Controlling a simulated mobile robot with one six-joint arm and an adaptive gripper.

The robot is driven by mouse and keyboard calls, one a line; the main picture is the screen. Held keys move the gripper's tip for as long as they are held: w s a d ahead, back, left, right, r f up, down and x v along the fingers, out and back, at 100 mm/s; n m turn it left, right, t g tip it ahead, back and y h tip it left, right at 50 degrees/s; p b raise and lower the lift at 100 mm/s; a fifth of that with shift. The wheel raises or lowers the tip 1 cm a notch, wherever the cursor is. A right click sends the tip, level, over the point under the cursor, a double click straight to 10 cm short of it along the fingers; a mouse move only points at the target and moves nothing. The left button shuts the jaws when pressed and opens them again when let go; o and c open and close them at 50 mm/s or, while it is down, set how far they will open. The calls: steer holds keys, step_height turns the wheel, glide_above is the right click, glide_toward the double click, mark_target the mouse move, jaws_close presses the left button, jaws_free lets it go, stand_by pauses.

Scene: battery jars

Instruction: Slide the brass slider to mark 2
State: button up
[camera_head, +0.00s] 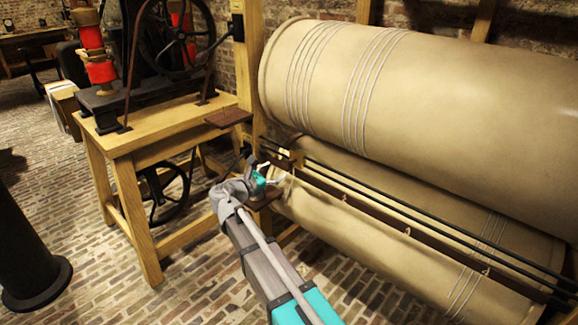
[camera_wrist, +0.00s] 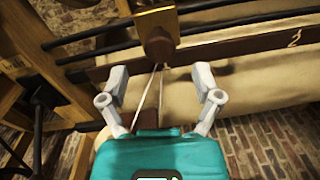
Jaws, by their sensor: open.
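The brass slider (camera_wrist: 157,36) is a block on dark rods at the top middle of the wrist view. In the head view the slider (camera_head: 297,158) sits near the left end of the long rail. My gripper (camera_wrist: 160,82) is open, its two fingers spread just short of the slider, one to each side below it, apparently not touching it. In the head view my gripper (camera_head: 273,178) is close to that rail end. A mark 2 (camera_wrist: 294,38) is written on the brown rail (camera_wrist: 245,45), well to the right of the slider.
Two large tan rollers, the upper (camera_head: 430,85) and the lower (camera_head: 350,190), lie above and behind the rail. A wooden bench (camera_head: 150,135) with a wheeled machine stands left. A dark post (camera_head: 25,250) stands on the brick floor.

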mark_target(285, 166)
steer(key=shift+x, duration=2.6)
